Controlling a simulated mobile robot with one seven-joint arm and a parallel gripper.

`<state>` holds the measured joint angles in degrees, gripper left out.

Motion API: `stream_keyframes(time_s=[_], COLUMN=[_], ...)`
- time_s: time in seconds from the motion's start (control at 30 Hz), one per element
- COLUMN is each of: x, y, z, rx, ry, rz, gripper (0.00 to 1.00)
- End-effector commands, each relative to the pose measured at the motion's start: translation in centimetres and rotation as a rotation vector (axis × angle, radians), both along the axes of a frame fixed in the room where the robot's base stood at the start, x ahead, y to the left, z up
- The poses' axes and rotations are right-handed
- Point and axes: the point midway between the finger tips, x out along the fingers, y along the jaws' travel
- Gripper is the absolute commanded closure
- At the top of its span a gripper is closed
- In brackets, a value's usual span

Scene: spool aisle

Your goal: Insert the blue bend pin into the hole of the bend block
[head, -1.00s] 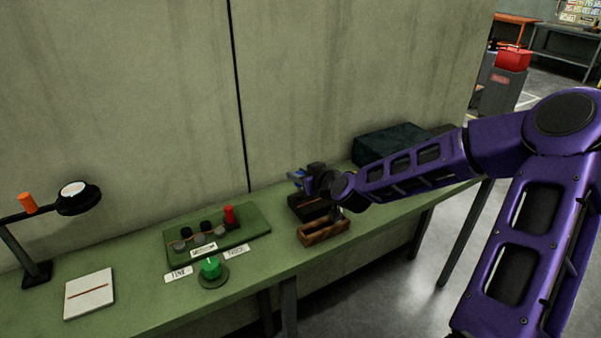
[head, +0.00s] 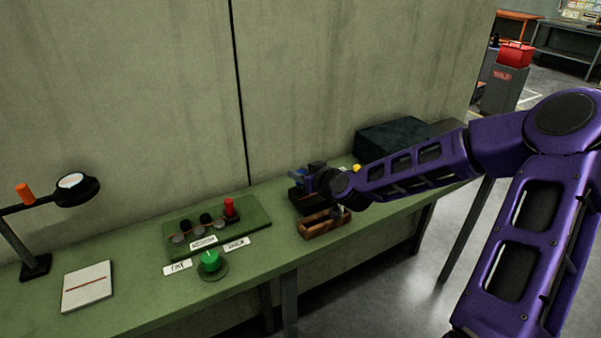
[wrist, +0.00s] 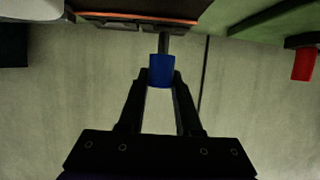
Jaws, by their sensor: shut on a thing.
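My gripper (wrist: 161,84) is shut on the blue bend pin (wrist: 161,70), gripping its blue head between both fingertips in the wrist view. The pin's grey shaft points away from the fingers toward a dark block with an orange edge (wrist: 128,17), probably the bend block. The shaft overlaps that block in the picture; I cannot tell whether its tip is in the hole. In the head view my gripper (head: 305,181) is over the dark block (head: 300,203) on the green bench, small and partly hidden by my wrist. The hole is not visible.
A wooden tray (head: 318,231) stands in front of the dark block. A dark case (head: 393,137) is behind my arm.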

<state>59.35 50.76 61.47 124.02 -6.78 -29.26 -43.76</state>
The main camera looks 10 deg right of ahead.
Motion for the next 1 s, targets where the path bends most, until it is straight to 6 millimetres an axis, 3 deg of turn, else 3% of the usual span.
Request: stream_keyframes(time_s=[0.67,0.7,0.87,1.0], x=[0.0,0.0,0.0,0.0], y=[0.0,0.0,0.0,0.0], z=[-2.8,-2.6,-2.6,-2.6], rx=[0.000,0.001,0.001,0.001], ry=[0.000,-0.001,0.000,0.000], rz=[0.000,0.000,0.000,0.000], gripper=[1.00,0.60,0.32,0.32])
